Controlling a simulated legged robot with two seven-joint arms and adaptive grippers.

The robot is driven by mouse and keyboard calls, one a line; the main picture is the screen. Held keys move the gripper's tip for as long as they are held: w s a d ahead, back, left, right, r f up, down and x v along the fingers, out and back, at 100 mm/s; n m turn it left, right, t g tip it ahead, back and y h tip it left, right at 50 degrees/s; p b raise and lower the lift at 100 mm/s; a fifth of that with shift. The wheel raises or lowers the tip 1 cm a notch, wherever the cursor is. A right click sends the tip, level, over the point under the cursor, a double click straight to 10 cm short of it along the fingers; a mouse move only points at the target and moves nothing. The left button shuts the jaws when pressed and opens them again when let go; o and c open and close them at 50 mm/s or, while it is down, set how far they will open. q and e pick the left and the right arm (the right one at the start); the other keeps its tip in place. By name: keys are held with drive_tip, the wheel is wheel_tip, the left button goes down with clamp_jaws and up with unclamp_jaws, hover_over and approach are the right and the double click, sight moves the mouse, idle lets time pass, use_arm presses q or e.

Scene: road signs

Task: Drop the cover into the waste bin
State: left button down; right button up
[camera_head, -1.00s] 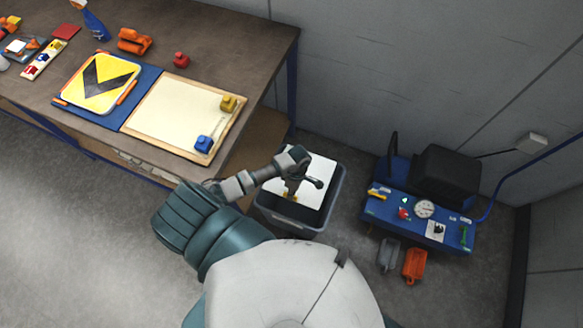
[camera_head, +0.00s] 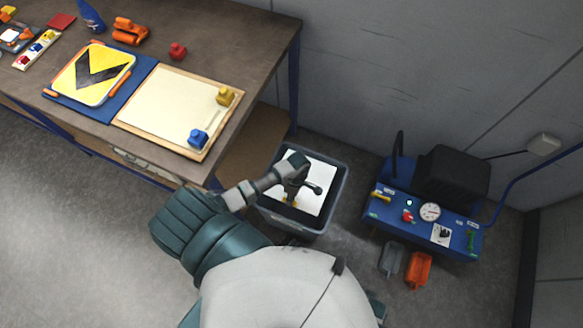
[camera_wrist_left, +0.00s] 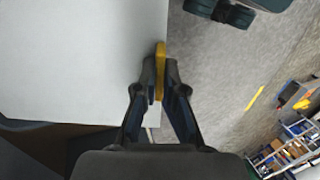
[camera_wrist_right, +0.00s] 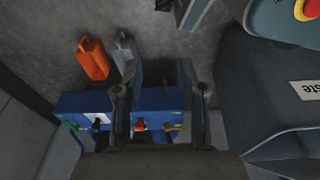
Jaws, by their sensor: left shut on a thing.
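The cover is a flat white panel (camera_head: 320,182) with a yellow tab; it shows large in the left wrist view (camera_wrist_left: 75,60). My left gripper (camera_head: 292,199) is shut on the yellow tab (camera_wrist_left: 160,62) at the panel's edge. The waste bin (camera_head: 341,192) is a dark grey tub on the floor. In the head view the cover lies over the bin's opening, within its rim outline; its height above the bin is hard to tell. My right gripper (camera_wrist_right: 158,88) is open and empty, with the labelled bin wall (camera_wrist_right: 280,95) to its right.
A brown workbench (camera_head: 225,40) stands at the left, bearing a yellow-and-black sign (camera_head: 92,72) and a cream board (camera_head: 170,108). Right of the bin are a blue equipment unit (camera_head: 400,212) and an orange container (camera_head: 419,268). A wall stands behind.

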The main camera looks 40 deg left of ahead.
use_arm(q)
drive_tip(key=shift+f+b, duration=1.95)
drive_tip(key=shift+f, duration=0.8)
use_arm(e)
drive_tip(key=w+r, duration=0.3)
drive_tip(key=r, duration=0.8)
drive_tip(key=shift+w+a, duration=0.15)
drive_tip(key=shift+w, duration=0.05)
use_arm(q)
drive_tip(key=shift+c, duration=1.9)
unclamp_jaws()
use_arm(e)
drive_tip(key=shift+f, duration=0.1)
